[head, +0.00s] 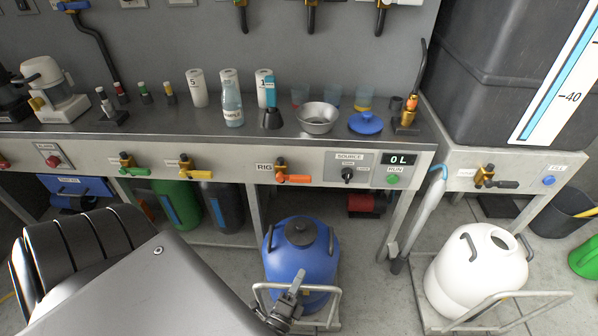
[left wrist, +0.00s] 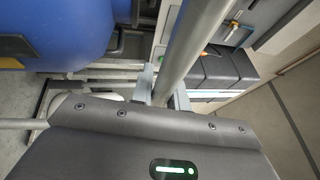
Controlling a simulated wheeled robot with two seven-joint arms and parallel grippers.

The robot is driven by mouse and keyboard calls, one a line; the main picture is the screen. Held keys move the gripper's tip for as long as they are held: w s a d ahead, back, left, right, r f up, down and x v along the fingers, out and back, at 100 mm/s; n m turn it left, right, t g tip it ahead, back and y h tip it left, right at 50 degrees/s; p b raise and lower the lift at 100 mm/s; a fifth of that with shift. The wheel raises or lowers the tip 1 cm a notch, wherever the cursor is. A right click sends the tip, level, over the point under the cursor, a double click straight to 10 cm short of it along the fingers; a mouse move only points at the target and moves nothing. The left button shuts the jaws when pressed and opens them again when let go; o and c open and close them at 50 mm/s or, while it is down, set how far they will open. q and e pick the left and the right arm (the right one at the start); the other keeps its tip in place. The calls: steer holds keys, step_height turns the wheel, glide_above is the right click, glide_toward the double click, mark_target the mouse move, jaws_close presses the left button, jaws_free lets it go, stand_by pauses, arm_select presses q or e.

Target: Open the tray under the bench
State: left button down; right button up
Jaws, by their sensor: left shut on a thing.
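A blue drum (head: 287,255) stands on a low metal-framed tray under the front of the bench (head: 225,208). The tray's pale metal handle bar (head: 334,292) runs in front of the drum. My left gripper (head: 296,284) is at this handle. In the left wrist view its fingers (left wrist: 164,86) sit on both sides of a grey metal bar (left wrist: 188,45), shut on it. The drum also shows in the left wrist view (left wrist: 62,28) at the left. My left arm hides the bench's lower left. My right gripper is not in view.
A white drum (head: 478,268) on a similar metal-framed tray (head: 500,300) stands to the right. A grey-white hose wand (head: 424,222) hangs between the two benches. A dark bin (head: 560,215) is at the far right. Bare floor shows between the two trays.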

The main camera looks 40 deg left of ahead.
arm_select(q)
steer(key=c, duration=1.4)
jaws_free()
steer(key=shift+o, duration=0.2)
steer(key=v, duration=1)
steer(key=shift+s+d+b, duration=0.15)
steer(key=shift+s+b, duration=0.2)
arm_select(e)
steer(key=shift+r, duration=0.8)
arm_select(q)
steer(key=shift+f, duration=0.15)
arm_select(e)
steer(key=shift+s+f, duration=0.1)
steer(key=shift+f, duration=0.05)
